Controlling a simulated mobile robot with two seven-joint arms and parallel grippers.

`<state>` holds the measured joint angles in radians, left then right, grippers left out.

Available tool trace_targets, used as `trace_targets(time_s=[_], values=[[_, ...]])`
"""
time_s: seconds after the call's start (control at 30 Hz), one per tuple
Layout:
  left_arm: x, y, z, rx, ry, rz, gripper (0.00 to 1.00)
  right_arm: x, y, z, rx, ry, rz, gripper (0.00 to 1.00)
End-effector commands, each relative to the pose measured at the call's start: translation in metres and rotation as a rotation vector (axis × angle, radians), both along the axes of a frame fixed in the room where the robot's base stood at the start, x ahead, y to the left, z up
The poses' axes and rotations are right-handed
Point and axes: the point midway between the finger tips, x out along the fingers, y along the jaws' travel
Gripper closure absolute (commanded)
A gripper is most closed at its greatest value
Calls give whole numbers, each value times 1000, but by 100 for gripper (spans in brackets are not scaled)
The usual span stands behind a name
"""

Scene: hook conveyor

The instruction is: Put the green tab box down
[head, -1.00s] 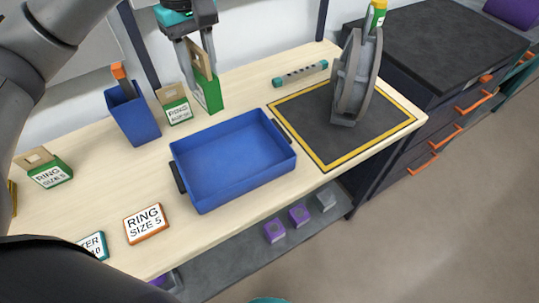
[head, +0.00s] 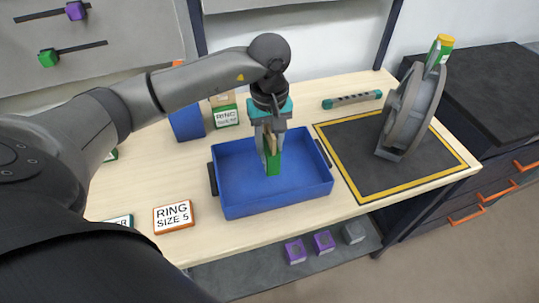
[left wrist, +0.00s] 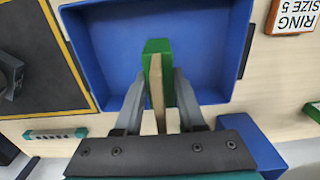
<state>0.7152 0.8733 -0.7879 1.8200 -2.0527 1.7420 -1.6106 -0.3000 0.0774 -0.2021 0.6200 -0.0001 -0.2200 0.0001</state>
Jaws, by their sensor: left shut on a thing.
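My left gripper (head: 271,147) is shut on the green tab box (head: 273,164), with its fingers on the box's tan tab. It holds the box upright over the blue tray (head: 235,207), inside the outline of its walls. In the left wrist view the green tab box (left wrist: 158,48) sits between the fingers (left wrist: 158,92), with the blue tray (left wrist: 208,30) around and below it. I cannot tell whether the box touches the tray floor. The tray holds nothing else that I can see. My right gripper does not show.
Behind the tray stand a blue bin (head: 187,122) and another green box (head: 227,115). A "RING SIZE 5" sign (head: 174,217) lies front left. To the right are a black mat (head: 350,150) with a grey wheel-shaped fixture (head: 405,115) and a teal-ended bar (head: 352,100).

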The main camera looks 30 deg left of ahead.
Motion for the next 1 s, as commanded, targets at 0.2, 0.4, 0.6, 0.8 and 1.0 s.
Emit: trace_targets(time_s=[0.2, 0.4, 0.6, 0.8, 1.0], values=[[-1, 0, -25, 0, 4, 2, 100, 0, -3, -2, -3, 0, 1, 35], [0, 0, -44, 0, -1, 1, 100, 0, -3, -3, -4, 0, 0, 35], [0, 0, -43, 0, -1, 1, 100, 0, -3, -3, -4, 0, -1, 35], [0, 0, -46, 1, -1, 0, 53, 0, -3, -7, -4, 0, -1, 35], [0, 0, -46, 1, -1, 1, 31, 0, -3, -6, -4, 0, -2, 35]])
